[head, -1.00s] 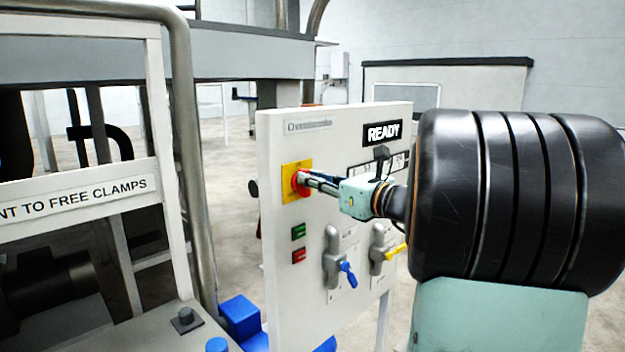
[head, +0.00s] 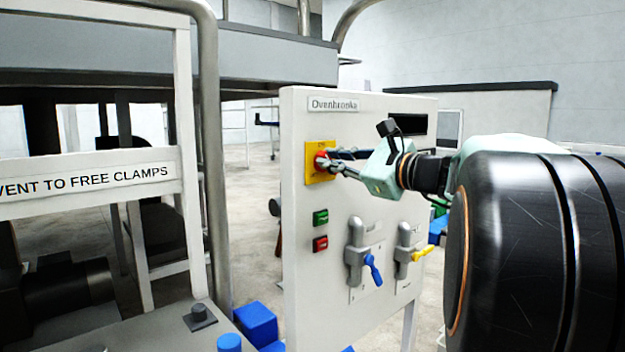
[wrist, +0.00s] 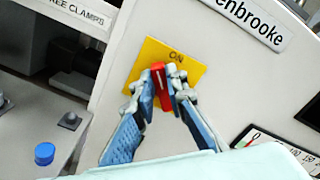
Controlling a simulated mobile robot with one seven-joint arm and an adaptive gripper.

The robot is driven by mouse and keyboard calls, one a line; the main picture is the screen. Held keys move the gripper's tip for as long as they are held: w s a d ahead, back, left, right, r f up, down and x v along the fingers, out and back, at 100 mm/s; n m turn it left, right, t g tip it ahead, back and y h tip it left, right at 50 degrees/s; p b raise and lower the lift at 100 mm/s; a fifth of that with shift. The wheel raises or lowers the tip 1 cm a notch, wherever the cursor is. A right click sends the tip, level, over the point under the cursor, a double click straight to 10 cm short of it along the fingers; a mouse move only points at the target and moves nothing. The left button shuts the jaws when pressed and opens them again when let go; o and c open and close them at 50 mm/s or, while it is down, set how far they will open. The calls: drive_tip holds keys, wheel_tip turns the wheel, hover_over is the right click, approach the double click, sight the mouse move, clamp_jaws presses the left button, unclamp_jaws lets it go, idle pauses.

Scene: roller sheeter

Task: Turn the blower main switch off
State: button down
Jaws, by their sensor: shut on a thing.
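The blower main switch is a red handle (head: 320,160) on a yellow plate (head: 311,174), high on the left of a white panel (head: 300,270). The plate also shows in the wrist view (wrist: 146,60) with the word ON along its upper edge. My gripper (head: 328,160) is shut on the red handle (wrist: 158,74), one blue-padded finger on each side. In the wrist view the handle does not point straight at ON; it stands turned to the left of it.
Green (head: 320,217) and red (head: 320,243) buttons sit below the switch. A blue-handled valve (head: 372,268) and a yellow-handled valve (head: 420,253) stick out lower down. The panel's display (head: 410,124) is dark. A grey pipe frame (head: 212,150) stands left.

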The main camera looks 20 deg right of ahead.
drive_tip(key=n+b, duration=0.3)
drive_tip(key=f+n+b, duration=0.1)
drive_tip(key=n+b, duration=0.2)
drive_tip(key=b, duration=0.1)
drive_tip(key=n+b, duration=0.3)
drive_tip(key=shift+a+f+b, duration=0.2)
drive_tip(key=shift+a+b, duration=0.05)
drive_tip(key=shift+b, duration=0.15)
drive_tip(key=shift+n, duration=0.4)
drive_tip(key=shift+s, duration=0.1)
drive_tip(key=c, duration=1.9)
unclamp_jaws()
drive_tip(key=shift+c, duration=0.2)
drive_tip(key=shift+s+d+r, duration=0.1)
drive_tip(key=v, duration=1.1)
drive_tip(key=shift+s, duration=0.4)
drive_tip(key=shift+d, duration=0.1)
